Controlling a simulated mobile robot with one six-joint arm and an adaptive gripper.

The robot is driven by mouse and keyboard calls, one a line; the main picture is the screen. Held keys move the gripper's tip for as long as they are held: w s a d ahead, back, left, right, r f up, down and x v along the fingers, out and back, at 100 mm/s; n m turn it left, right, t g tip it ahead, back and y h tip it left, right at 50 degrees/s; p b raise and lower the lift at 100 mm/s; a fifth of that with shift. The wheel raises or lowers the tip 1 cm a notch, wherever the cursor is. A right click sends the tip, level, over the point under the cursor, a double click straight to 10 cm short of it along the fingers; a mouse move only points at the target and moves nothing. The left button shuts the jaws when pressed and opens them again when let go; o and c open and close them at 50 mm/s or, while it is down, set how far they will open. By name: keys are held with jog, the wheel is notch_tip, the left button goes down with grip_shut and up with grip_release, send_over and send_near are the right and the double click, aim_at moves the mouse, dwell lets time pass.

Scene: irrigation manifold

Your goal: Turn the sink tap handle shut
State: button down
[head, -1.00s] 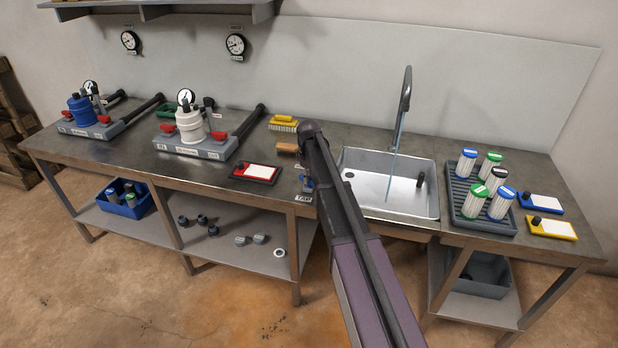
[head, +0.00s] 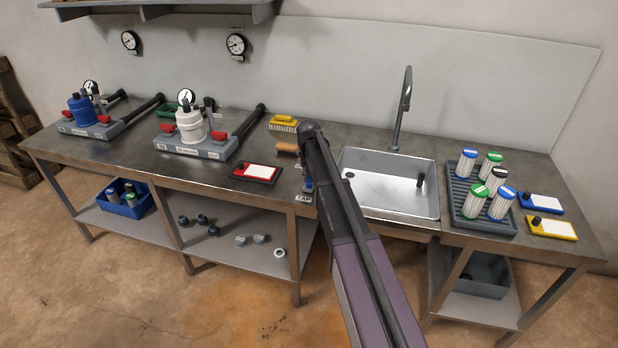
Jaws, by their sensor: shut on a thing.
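The sink tap (head: 405,100) stands behind the steel sink (head: 365,208), and no water runs from its spout. A small plate marked TAP (head: 304,198) is on the bench front, left of the sink. A small blue part (head: 309,186), the tap handle, shows just above this plate at the edge of my arm. My gripper (head: 306,178) is mostly hidden behind my arm, at the handle. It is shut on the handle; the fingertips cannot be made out.
A red tray with a white card (head: 255,173) and a yellow brush (head: 284,122) lie left of my arm. A rack of several filter cartridges (head: 462,195) stands right of the sink. Two pump units occupy the bench's left part.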

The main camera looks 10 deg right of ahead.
jog(key=shift+m, duration=1.7)
jog(key=c, duration=0.5)
grip_release()
jog(key=shift+n, duration=0.3)
